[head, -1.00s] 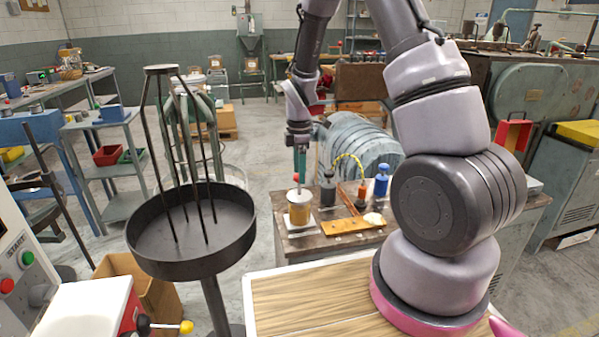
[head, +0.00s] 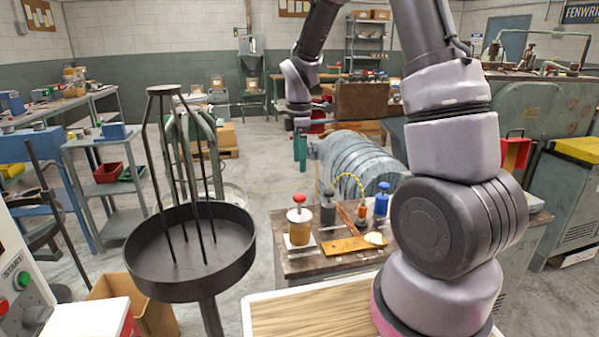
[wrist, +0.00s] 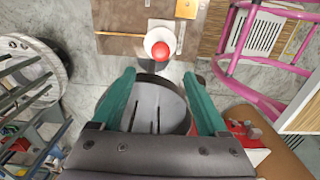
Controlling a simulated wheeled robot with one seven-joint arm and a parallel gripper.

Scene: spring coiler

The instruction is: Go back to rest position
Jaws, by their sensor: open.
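My gripper (head: 300,150) hangs from the arm in the head view, pointing down above the small workbench (head: 300,268). Its two teal fingers stand apart in the wrist view (wrist: 159,78), with nothing between the tips. A pot with a red knob (head: 300,222) stands upright on the bench below, clear of the fingers. It also shows in the wrist view (wrist: 160,44), beyond the fingertips.
A dark bottle (head: 328,207), a blue-capped bottle (head: 381,200) and an orange bottle (head: 361,213) share the bench. A round black pan stand (head: 190,265) is at the left. A grey ribbed machine (head: 355,163) lies behind. Grey floor is open between.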

